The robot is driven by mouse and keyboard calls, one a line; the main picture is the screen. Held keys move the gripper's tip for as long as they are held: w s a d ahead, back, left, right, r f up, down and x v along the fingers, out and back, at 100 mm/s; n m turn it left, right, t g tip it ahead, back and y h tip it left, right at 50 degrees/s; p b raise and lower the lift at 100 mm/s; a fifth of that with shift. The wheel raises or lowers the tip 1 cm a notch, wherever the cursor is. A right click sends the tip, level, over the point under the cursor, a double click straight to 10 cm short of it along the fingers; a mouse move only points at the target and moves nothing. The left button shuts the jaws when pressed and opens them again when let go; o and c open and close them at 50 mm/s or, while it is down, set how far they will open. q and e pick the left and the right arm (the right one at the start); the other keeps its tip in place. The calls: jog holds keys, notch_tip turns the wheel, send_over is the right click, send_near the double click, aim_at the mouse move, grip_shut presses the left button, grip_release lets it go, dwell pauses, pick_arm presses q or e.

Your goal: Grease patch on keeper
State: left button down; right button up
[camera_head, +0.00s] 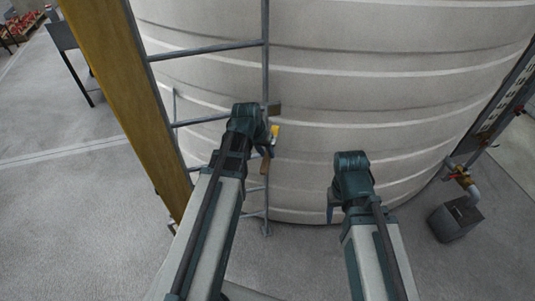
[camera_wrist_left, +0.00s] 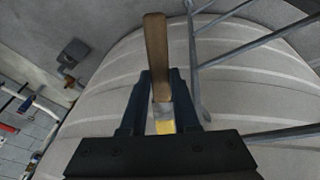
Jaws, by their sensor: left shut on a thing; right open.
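My left gripper (camera_head: 269,148) is shut on a tool with a wooden handle (camera_head: 264,166), beside the ladder at the tank. A yellow patch (camera_head: 275,131), which looks like grease, shows at the tool's upper end. In the left wrist view the handle (camera_wrist_left: 156,50) sticks out past the left gripper's fingers (camera_wrist_left: 162,85), with the yellow patch (camera_wrist_left: 165,127) on the palm side. A small brownish plate (camera_head: 274,109) sits at the ladder rail just above the yellow patch; I cannot tell if it is the keeper or if they touch. My right gripper (camera_head: 331,212) is open and empty, low before the tank.
A large pale ribbed tank (camera_head: 350,70) fills the back. A grey ladder (camera_head: 266,60) stands against it, with a yellow post (camera_head: 125,90) at left. A dark grey box (camera_head: 455,220) with a pipe and valve (camera_head: 462,177) stands at right.

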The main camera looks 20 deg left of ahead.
pick_arm(q)
jog(key=w+a, duration=0.3)
jog(key=w, duration=0.2)
jog(key=shift+w+a, duration=0.15)
jog(key=shift+a, duration=0.1)
jog(key=shift+w+a, duration=0.35)
jog(key=shift+w, duration=0.1)
dwell(0.8)
jog(key=shift+w+d, duration=0.55)
jog(key=shift+d, duration=0.3)
jog(key=shift+w+d, duration=0.55)
jog(key=shift+d, duration=0.3)
jog(key=s+a, duration=0.2)
jog(key=a, duration=0.1)
jog(key=shift+s+a, duration=0.1)
jog(key=shift+a, duration=0.1)
jog(key=shift+s+d, duration=0.55)
jog(key=shift+s, duration=0.3)
jog(key=shift+s+d, duration=0.6)
jog(key=shift+s, duration=0.2)
jog(key=shift+s+d, duration=0.55)
jog(key=shift+s, duration=0.3)
